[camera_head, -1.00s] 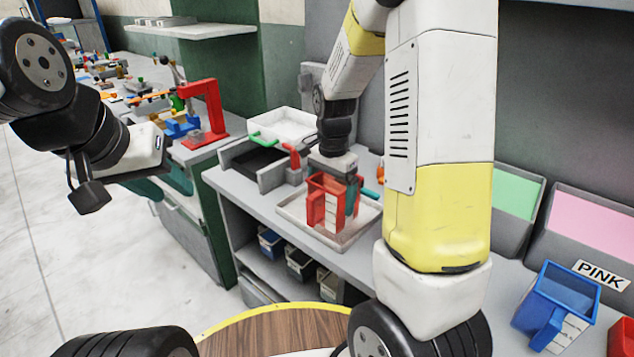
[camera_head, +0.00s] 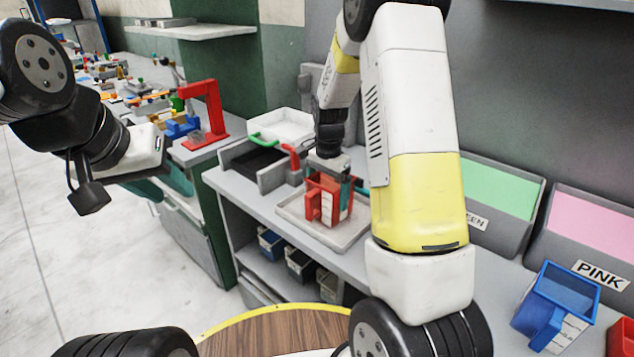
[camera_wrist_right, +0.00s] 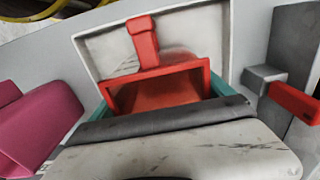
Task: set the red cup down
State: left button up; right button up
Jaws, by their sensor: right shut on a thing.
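The red cup (camera_head: 327,203) is upright at the grey tray (camera_head: 352,236) on the bench. My right gripper (camera_head: 334,184) is above it and shut on it from the top. In the right wrist view, the teal fingers flank the cup (camera_wrist_right: 158,92), and its handle points toward the tray's far rim (camera_wrist_right: 95,46). I cannot tell whether the cup's base touches the tray. My left gripper (camera_head: 164,184) is far left, away from the cup, with its teal fingers apart and nothing seen between them.
A blue cup (camera_head: 556,303) stands on the bench at right, near bins with green (camera_head: 502,187) and pink (camera_head: 592,226) panels. Dark small bins (camera_head: 300,264) sit on the shelf below.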

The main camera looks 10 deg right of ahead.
jog(key=shift+f, duration=0.15)
jog(key=o, duration=1.2)
jog(key=shift+c, duration=0.2)
notch_tip(320, 180, up, 12)
jog(key=s+r+n+t+y, duration=0.1)
jog(key=s+r+n+t, duration=0.3)
jog(key=s+r, duration=0.55)
jog(key=s+a+r+n+t+y, duration=0.1)
jog(key=s+n, duration=0.6)
jog(key=s, duration=0.7)
jog(key=shift+s+a+r+t, duration=0.3)
jog(key=shift+s+a+t, duration=0.1)
jog(key=shift+a+t, duration=0.2)
